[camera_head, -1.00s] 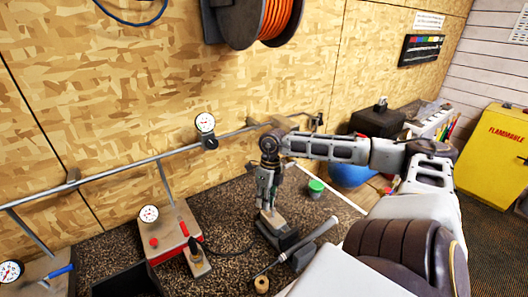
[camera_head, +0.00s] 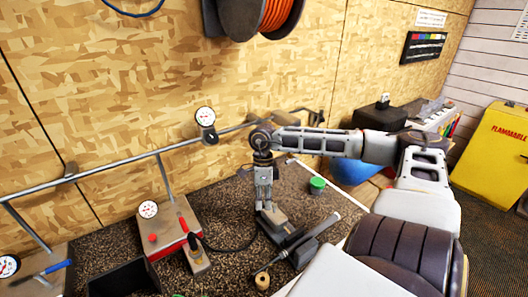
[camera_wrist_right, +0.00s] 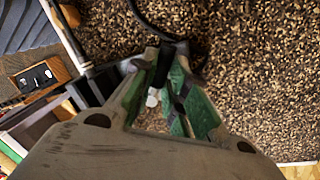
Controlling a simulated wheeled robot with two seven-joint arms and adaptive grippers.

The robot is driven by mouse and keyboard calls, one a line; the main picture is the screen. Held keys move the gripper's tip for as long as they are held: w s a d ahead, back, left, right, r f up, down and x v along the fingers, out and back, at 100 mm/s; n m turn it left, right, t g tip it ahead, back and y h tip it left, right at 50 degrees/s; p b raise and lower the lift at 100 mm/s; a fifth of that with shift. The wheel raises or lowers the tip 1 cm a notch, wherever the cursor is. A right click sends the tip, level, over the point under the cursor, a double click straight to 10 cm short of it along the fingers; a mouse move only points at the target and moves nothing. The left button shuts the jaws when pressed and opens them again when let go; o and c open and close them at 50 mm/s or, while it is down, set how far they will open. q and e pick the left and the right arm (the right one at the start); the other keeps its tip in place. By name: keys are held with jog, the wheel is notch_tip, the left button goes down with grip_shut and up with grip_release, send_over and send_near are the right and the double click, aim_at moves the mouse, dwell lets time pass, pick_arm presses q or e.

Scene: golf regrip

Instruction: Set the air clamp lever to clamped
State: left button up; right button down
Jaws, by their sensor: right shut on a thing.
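My right gripper (camera_head: 265,204) points down at the small tan and dark clamp block (camera_head: 278,216) on the bench. The wrist view shows its green-padded fingers (camera_wrist_right: 172,100) closed around a slim dark lever-like piece with a pale tip (camera_wrist_right: 152,97). I take this piece to be the air clamp lever; its pivot is hidden by the fingers, and I cannot read its position. My left gripper is not in view.
A red-and-grey box (camera_head: 167,240) with a gauge (camera_head: 148,209) and a red-handled part stands left of the clamp. A grey tube (camera_head: 320,230) lies to the right. A green-lidded pot (camera_head: 317,186) stands behind.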

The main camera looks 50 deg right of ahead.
jog(key=n, duration=0.1)
jog(key=n+b, duration=0.1)
jog(key=a+n+b, duration=0.1)
jog(key=n, duration=0.1)
jog(key=shift+s+g+h, duration=0.3)
jog(key=shift+s, duration=0.1)
jog(key=shift+s+a+n+h+b, duration=0.15)
jog(key=shift+s+n+b, duration=0.1)
jog(key=shift+n, duration=0.55)
jog(key=shift+s+n+h+b, duration=0.15)
jog(key=shift+s+n, duration=0.05)
jog(key=shift+n, duration=0.6)
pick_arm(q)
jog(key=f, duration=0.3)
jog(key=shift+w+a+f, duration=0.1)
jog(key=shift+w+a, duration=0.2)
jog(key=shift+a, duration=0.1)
pick_arm(e)
jog(key=c, duration=1.4)
grip_release()
jog(key=shift+c, duration=0.2)
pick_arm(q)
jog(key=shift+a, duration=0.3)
pick_arm(e)
notch_tip(320, 180, up, 12)
jog(key=w, duration=0.2)
jog(key=shift+d, duration=0.25)
jog(key=shift+w+f, duration=0.1)
jog(key=shift+f, duration=0.05)
